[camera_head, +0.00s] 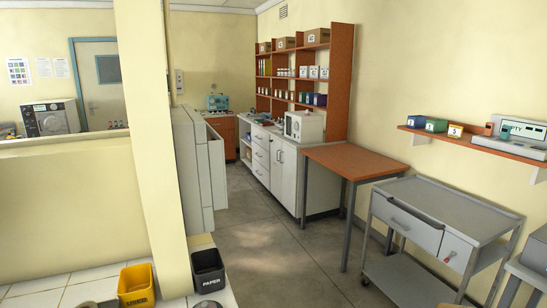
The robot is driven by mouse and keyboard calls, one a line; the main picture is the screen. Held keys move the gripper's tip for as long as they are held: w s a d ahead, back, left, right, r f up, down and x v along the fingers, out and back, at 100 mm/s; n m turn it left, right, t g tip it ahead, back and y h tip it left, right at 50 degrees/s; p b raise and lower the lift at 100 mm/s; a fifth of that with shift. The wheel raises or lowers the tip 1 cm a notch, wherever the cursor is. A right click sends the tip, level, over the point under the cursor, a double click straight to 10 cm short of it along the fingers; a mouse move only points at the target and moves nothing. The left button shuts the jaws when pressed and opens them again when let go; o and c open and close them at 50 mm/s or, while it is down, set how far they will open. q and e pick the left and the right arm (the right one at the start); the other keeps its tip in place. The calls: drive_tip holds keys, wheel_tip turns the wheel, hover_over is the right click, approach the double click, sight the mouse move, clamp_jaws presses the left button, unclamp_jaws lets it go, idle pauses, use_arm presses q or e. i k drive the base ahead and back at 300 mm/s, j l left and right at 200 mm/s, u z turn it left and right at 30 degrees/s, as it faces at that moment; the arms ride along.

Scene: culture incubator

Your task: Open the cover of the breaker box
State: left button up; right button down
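I cannot make out a breaker box for certain in the head view. A small grey box (179,82) is fixed to the far wall, just right of the pale yellow pillar. It is too small to tell whether it is a breaker box or has a cover. Neither of my grippers can be made out. Small dark shapes at the bottom edge, near the bins, are too cut off to identify.
The yellow pillar (150,120) and low wall (70,205) block the left. A yellow bin (136,285) and black paper bin (208,270) stand low in front. A grey cart (440,215) and orange-topped table (352,160) stand right. Grey floor (270,250) lies clear between.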

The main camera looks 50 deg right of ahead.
sight(217, 148)
drive_tip(key=l+z, duration=0.35)
drive_tip(key=l, duration=1.8)
drive_tip(key=i+l, duration=0.15)
drive_tip(key=l, duration=0.15)
drive_tip(key=i+l, duration=0.15)
drive_tip(key=l+u, duration=0.05)
drive_tip(key=l, duration=0.05)
